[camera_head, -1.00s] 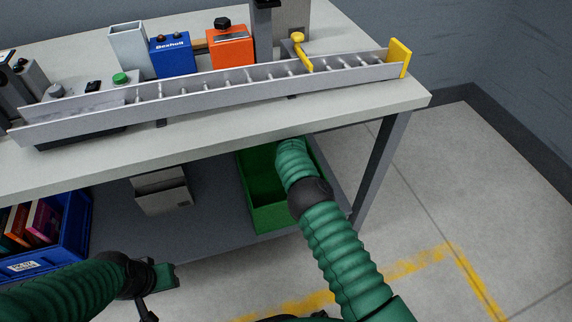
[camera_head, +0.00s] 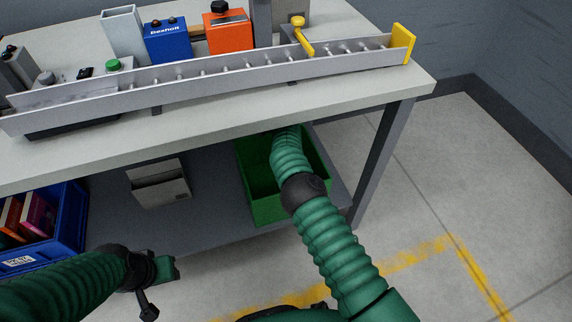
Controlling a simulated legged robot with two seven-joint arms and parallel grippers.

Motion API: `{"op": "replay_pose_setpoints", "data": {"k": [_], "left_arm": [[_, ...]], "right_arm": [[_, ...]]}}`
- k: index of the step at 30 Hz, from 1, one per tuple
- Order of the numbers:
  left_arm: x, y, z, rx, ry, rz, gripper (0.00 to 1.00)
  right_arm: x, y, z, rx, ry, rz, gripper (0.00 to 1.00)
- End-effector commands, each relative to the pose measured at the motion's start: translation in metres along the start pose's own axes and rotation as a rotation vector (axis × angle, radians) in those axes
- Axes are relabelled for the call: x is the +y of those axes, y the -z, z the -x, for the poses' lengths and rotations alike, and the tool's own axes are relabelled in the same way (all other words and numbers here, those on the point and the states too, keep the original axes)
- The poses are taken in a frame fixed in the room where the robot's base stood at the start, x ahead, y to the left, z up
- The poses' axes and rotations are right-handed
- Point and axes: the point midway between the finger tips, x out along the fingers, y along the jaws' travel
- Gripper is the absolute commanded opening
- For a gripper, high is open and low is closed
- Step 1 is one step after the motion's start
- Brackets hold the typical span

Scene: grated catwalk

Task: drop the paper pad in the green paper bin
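The green paper bin (camera_head: 263,209) stands on the lower shelf under the right part of the table, its inside partly hidden by my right arm. My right arm reaches over the bin and under the table edge. The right gripper itself is hidden under the tabletop. The paper pad is not visible in the view. My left gripper (camera_head: 160,280) is low at the left, in front of the shelf and away from the bin. I cannot make out whether its fingers are apart.
The table (camera_head: 215,133) carries a long grey roller chute (camera_head: 220,85) with a yellow end stop, plus blue and orange boxes. The lower shelf also holds a blue crate (camera_head: 70,232) of books and a grey box (camera_head: 160,185). Yellow floor lines (camera_head: 405,258) lie at the right.

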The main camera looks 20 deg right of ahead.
Motion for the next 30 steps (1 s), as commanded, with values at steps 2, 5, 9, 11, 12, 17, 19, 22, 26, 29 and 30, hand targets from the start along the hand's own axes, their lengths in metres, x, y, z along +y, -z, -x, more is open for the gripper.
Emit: {"op": "replay_pose_setpoints", "data": {"k": [2,5,9,11,12,17,19,22,26,29,30], "left_arm": [[0.0000,-0.0009,-0.0038,0.000,0.000,0.000,0.36],[0.0000,-0.0006,-0.0029,0.000,0.000,0.000,0.36],[0.0001,-0.0006,-0.0028,0.000,0.000,0.000,0.36],[0.0001,-0.0006,-0.0028,0.000,0.000,0.000,0.36],[0.0001,-0.0006,-0.0029,0.000,0.000,0.000,0.36],[0.0001,-0.0006,-0.0029,0.000,0.000,0.000,0.36],[0.0001,-0.0006,-0.0029,0.000,0.000,0.000,0.36],[0.0001,-0.0006,-0.0029,0.000,0.000,0.000,0.36],[0.0000,-0.0006,-0.0030,0.000,0.000,0.000,0.36],[0.0000,-0.0006,-0.0030,0.000,0.000,0.000,0.36],[0.0001,-0.0006,-0.0030,0.000,0.000,0.000,0.36]], "right_arm": [[-0.0001,0.0002,-0.0049,0.000,0.000,0.000,0.16],[0.0000,0.0003,-0.0043,0.000,0.000,0.000,0.16],[0.0002,0.0004,-0.0047,0.000,-0.001,0.000,0.16],[0.0002,0.0004,-0.0049,0.000,-0.001,-0.001,0.16],[0.0003,0.0005,-0.0050,0.000,-0.001,-0.001,0.16],[0.0003,0.0006,-0.0052,0.000,-0.001,-0.001,0.65],[0.0003,0.0006,-0.0053,0.000,-0.001,-0.001,0.74],[0.0004,0.0007,-0.0053,0.001,-0.001,-0.001,0.79],[0.0004,0.0007,-0.0054,0.001,-0.002,-0.001,0.79],[0.0004,0.0007,-0.0054,0.001,-0.002,-0.001,0.88],[0.0004,0.0007,-0.0055,0.001,-0.002,-0.001,0.93]]}}
